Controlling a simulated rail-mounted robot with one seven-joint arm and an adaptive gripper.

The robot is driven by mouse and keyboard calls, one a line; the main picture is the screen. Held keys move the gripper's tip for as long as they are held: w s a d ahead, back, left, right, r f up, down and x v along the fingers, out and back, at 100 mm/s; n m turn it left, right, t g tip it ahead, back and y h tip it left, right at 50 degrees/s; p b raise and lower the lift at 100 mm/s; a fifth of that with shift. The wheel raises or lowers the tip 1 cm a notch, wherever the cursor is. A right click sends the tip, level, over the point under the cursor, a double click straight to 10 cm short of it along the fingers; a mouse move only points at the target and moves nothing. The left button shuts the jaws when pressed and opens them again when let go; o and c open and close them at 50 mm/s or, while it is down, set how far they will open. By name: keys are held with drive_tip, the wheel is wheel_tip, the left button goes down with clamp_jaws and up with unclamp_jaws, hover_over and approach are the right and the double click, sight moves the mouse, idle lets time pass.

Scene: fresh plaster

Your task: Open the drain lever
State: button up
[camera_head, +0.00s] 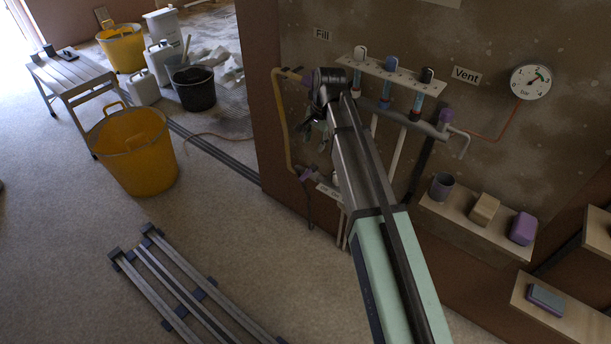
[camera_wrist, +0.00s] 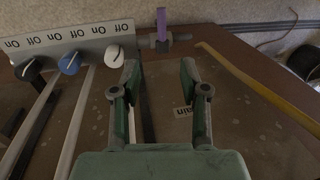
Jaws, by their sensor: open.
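A purple lever (camera_wrist: 162,27) on a short grey valve shows at the top of the wrist view, beyond my fingertips and apart from them. In the head view a purple lever (camera_head: 308,172) sits low on the wall panel, left of my arm. A label (camera_wrist: 184,112) reading "ain" shows between my fingers, its first letters hidden by a finger. My gripper (camera_wrist: 161,80) is open and empty, with dark green fingers spread. In the head view my gripper (camera_head: 314,142) hangs above the low purple lever, partly covered by my wrist.
Beside the lever, a plate (camera_wrist: 72,47) marked Off and On carries black, blue and white knobs. A yellow hose (camera_wrist: 255,85) runs on the other side. A Fill label (camera_head: 322,34), Vent label (camera_head: 467,75), gauge (camera_head: 530,82) and ledge (camera_head: 465,222) with blocks occupy the panel.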

sight(305, 175)
drive_tip(key=a+f, duration=0.1)
drive_tip(key=f, duration=0.4)
drive_tip(key=w+a+f, duration=0.1)
drive_tip(key=f, duration=0.5)
drive_tip(key=w+a+f, duration=0.1)
drive_tip(key=f, duration=0.4)
drive_tip(key=shift+f+b, duration=0.3)
clamp_jaws()
